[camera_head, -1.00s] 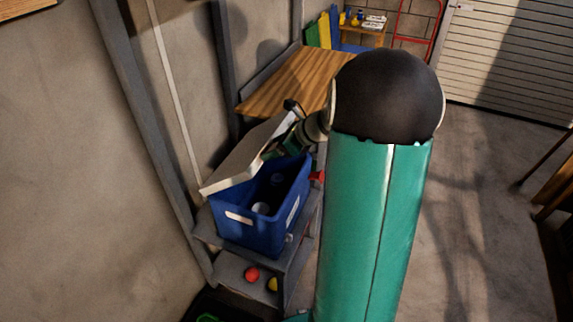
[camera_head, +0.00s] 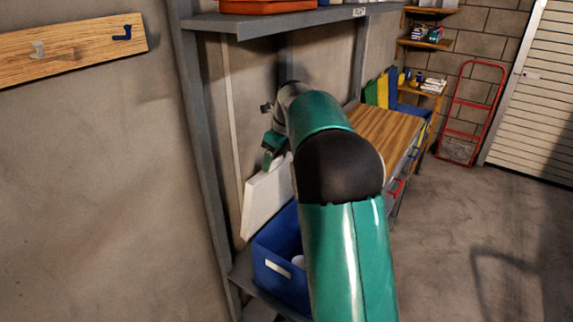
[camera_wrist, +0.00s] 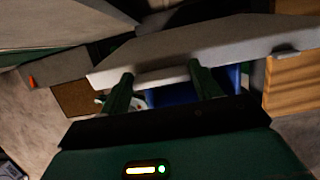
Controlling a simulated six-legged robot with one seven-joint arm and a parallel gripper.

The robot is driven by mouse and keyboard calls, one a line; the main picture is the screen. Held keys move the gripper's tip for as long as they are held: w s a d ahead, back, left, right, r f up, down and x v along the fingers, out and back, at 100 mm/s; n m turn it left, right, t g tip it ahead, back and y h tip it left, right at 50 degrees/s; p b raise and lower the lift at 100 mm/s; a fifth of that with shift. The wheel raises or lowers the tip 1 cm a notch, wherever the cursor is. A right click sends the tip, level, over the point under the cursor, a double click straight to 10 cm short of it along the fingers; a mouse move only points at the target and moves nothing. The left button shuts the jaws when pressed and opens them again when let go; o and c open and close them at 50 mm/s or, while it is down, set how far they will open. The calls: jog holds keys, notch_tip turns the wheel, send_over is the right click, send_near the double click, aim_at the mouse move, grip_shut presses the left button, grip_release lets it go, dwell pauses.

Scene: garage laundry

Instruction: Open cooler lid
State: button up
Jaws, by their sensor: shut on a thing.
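The blue cooler (camera_head: 275,245) stands low against the left wall, its right part hidden behind my arm. Its white lid (camera_head: 264,200) is raised and stands steeply beside the wall, at the cooler's far side. My gripper (camera_head: 269,158) is at the lid's upper edge, shut on it. In the wrist view the pale lid (camera_wrist: 225,55) crosses in front of my gripper (camera_wrist: 160,85), with part of the edge between its fingers. Blue cooler wall shows below it. A white round item lies inside the open cooler, partly hidden.
A grey shelf (camera_head: 300,17) with an orange tray (camera_head: 265,5) hangs above my arm. A wooden worktop (camera_head: 385,125) lies just beyond the cooler. A wooden hook rail (camera_head: 70,50) is on the left wall. The floor (camera_head: 460,220) at right is clear.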

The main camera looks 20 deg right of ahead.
jog(key=shift+w+a, duration=0.3)
jog(key=shift+w, duration=0.2)
jog(key=o, duration=1.4)
jog(key=v, duration=1.4)
